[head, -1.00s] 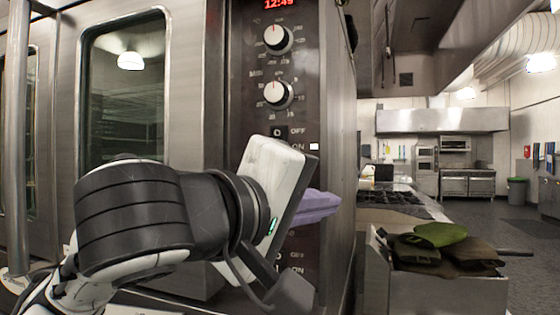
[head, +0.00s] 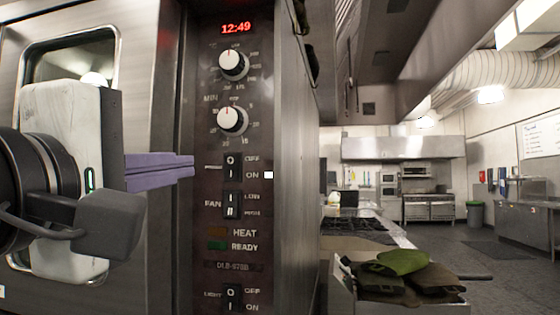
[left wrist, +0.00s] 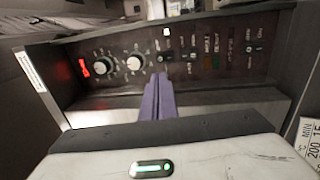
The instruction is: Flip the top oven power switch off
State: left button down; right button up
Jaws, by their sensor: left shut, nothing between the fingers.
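The power switch (head: 232,167) is a black rocker with white O and I marks, beside the OFF and ON labels on the oven's dark control panel (head: 210,280). Which side is pressed in, I cannot tell. It also shows in the left wrist view (left wrist: 168,57), just beyond the fingertips. My left gripper (head: 192,167) is shut and empty, its purple fingers pointing right at about the switch's height. The tips overlap the panel's left part, left of the rocker. In the left wrist view the shut fingers (left wrist: 160,78) point at the panel. My right gripper is not in view.
Two knobs (head: 233,65) and a red clock display (head: 236,28) are above the switch. The fan switch (head: 232,205) is close below, with the light switch (head: 233,298) lower. Green and brown cloths (head: 403,263) lie on a counter at right.

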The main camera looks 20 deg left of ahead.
pick_arm(q)
jog(key=w+p, duration=0.1)
jog(key=w, duration=0.1)
jog(key=p, duration=0.2)
send_near(231, 160)
jog(key=x, duration=0.5)
jog(key=shift+a+r, duration=0.1)
jog(key=shift+w+a, duration=0.1)
jog(key=shift+w, duration=0.6)
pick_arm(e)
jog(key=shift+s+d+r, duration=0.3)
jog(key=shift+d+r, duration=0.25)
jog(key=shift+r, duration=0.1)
